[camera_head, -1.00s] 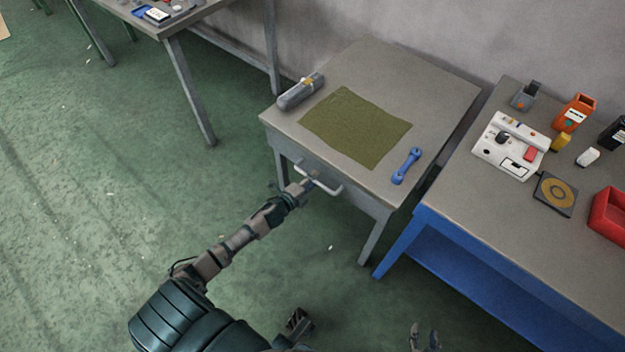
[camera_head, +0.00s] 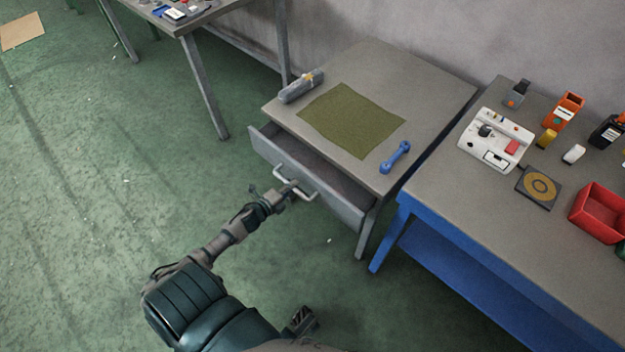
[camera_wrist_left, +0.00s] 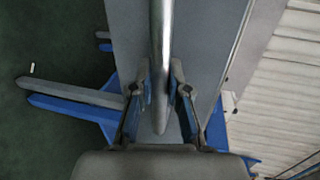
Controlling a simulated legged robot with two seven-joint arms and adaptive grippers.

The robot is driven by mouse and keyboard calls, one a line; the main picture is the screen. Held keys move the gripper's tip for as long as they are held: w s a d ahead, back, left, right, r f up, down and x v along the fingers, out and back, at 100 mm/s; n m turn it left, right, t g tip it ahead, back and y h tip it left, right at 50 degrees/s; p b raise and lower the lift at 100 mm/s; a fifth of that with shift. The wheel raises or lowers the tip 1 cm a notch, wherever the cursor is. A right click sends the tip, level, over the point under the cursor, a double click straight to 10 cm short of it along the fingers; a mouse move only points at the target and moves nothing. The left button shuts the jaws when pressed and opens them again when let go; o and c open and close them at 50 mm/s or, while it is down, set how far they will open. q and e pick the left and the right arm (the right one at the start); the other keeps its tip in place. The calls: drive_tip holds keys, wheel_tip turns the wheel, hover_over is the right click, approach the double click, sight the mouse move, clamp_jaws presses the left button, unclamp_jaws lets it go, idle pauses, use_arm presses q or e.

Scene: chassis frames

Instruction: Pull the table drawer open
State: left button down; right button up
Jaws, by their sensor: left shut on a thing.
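The grey table (camera_head: 432,88) stands against the wall. Its drawer (camera_head: 335,199) is pulled partway out, and a dark gap shows behind its front panel. A pale bar handle (camera_head: 307,194) is on the drawer front. My left gripper (camera_head: 287,191) is shut on the handle. In the left wrist view the handle (camera_wrist_left: 161,50) runs between the two fingers of my left gripper (camera_wrist_left: 161,95). At the bottom of the head view a small dark part (camera_head: 301,318) shows, which looks like my right gripper; its fingers are too unclear to read.
A blue-framed bench (camera_head: 440,180) with a red bin (camera_head: 598,212) stands close at the right. Green floor (camera_head: 120,170) is open in front and left.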

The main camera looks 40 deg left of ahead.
drive_tip(key=s+g+p, duration=0.1)
drive_tip(key=s+g, duration=0.2)
drive_tip(key=s, duration=0.2)
use_arm(q)
drive_tip(key=s+a+p, duration=0.1)
drive_tip(key=s+p, duration=0.1)
drive_tip(key=s, duration=1)
drive_tip(key=shift+s+a+f+h, duration=0.3)
drive_tip(key=shift+a+h, duration=0.1)
drive_tip(key=c, duration=1.3)
unclamp_jaws()
drive_tip(key=shift+d, duration=0.2)
drive_tip(key=shift+c, duration=0.2)
drive_tip(key=shift+o, duration=1)
drive_tip(key=shift+d+r, duration=0.1)
drive_tip(key=shift+w+r, duration=0.1)
use_arm(e)
wheel_tip(320, 180, down, 6)
drive_tip(key=h, duration=0.1)
drive_tip(key=shift+a, duration=0.1)
